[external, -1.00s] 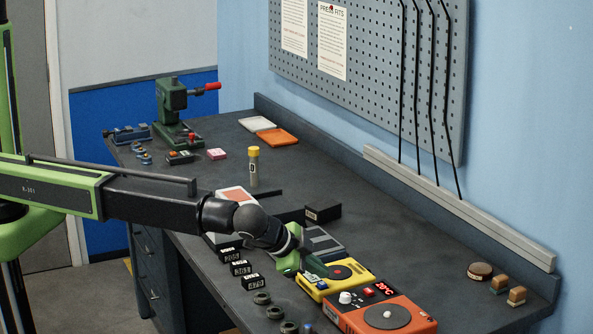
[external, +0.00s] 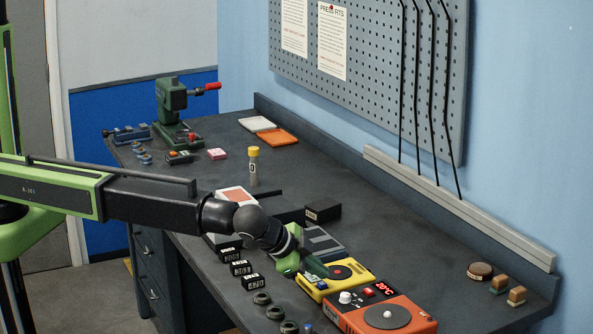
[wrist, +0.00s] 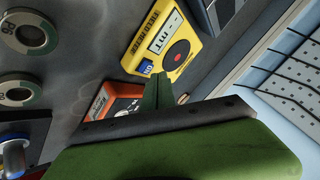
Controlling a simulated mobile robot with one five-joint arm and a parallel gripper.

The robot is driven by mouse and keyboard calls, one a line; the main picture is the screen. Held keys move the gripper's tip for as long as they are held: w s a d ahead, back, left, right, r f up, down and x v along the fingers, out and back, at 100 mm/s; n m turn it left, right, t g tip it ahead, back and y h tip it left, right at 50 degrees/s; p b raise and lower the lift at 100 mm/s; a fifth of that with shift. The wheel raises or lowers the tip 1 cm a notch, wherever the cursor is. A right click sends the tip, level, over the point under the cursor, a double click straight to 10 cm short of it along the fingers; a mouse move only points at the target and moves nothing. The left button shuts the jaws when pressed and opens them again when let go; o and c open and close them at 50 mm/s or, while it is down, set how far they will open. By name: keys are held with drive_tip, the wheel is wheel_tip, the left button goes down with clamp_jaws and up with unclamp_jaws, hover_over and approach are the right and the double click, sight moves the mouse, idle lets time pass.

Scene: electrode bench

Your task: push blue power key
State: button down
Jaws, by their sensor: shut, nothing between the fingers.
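The blue power key (wrist: 146,66) sits at the near edge of a yellow meter (wrist: 182,22) with a display and a black dial with a red centre. The meter also shows in the external view (external: 357,283), beneath and right of my gripper (external: 326,273). In the wrist view, the green fingers of my gripper (wrist: 158,78) are together and empty. Their tips appear just beside the blue key. I cannot tell whether they touch it. In the external view, the fingers reach over the meter's left part.
An orange heater (external: 362,324) with a round grey plate stands close to the right of the meter. A grey device (external: 323,243) is just behind. Black number blocks (external: 241,268) and dark rings (external: 275,312) lie to the left and front.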

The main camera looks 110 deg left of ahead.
drive_tip(key=shift+f, duration=0.4)
drive_tip(key=shift+f+b, duration=0.25)
drive_tip(key=shift+b, duration=0.3)
drive_tip(key=shift+r, duration=0.15)
drive_tip(key=shift+r+p, duration=0.6)
drive_tip(key=shift+p, duration=0.15)
wheel_tip(320, 180, up, 6)
drive_tip(key=p, duration=0.6)
